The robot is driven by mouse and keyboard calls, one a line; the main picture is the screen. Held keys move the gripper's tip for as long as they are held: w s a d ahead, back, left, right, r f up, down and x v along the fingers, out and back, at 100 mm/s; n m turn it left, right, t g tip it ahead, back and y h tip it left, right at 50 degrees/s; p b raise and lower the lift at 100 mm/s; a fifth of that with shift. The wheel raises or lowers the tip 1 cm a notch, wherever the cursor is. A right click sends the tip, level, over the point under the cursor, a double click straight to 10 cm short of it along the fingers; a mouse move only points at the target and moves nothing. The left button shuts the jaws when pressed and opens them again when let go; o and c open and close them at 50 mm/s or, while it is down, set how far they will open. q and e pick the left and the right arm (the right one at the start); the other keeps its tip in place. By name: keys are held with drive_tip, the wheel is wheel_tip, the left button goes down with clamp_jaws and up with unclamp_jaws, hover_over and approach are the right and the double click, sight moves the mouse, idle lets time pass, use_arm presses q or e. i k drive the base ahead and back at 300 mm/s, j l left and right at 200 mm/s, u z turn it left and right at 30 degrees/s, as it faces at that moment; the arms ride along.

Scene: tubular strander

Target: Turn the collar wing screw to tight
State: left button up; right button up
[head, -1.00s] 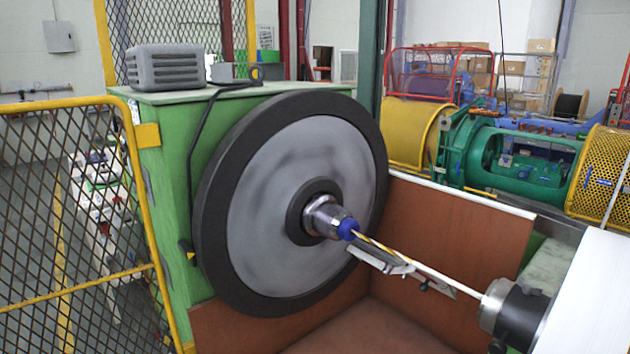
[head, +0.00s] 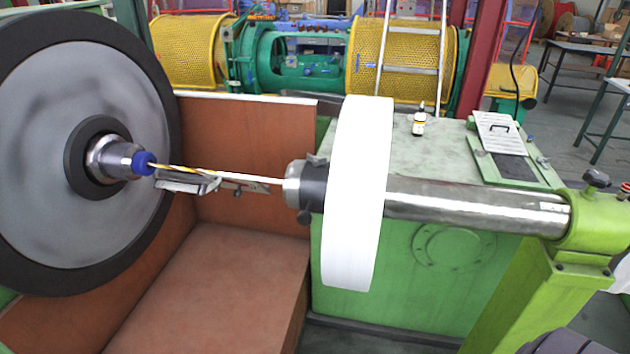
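A dark collar (head: 312,186) sits on the steel shaft (head: 475,205), against the left side of a white roll (head: 357,195). A small dark piece (head: 317,159) sticks up from the collar's top. It may be the wing screw, but it is too small to tell its shape or how tight it is. A dark knob (head: 597,179) stands on the green bracket (head: 600,215) at the shaft's right end. Neither of my grippers is in view.
A large grey disc with a black rim (head: 105,190) stands at left, with a blue-tipped hub (head: 143,163). A green cabinet (head: 455,145) behind the shaft carries a small bottle (head: 419,122).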

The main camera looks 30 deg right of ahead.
sight(316, 161)
drive_tip(key=z, duration=1.2)
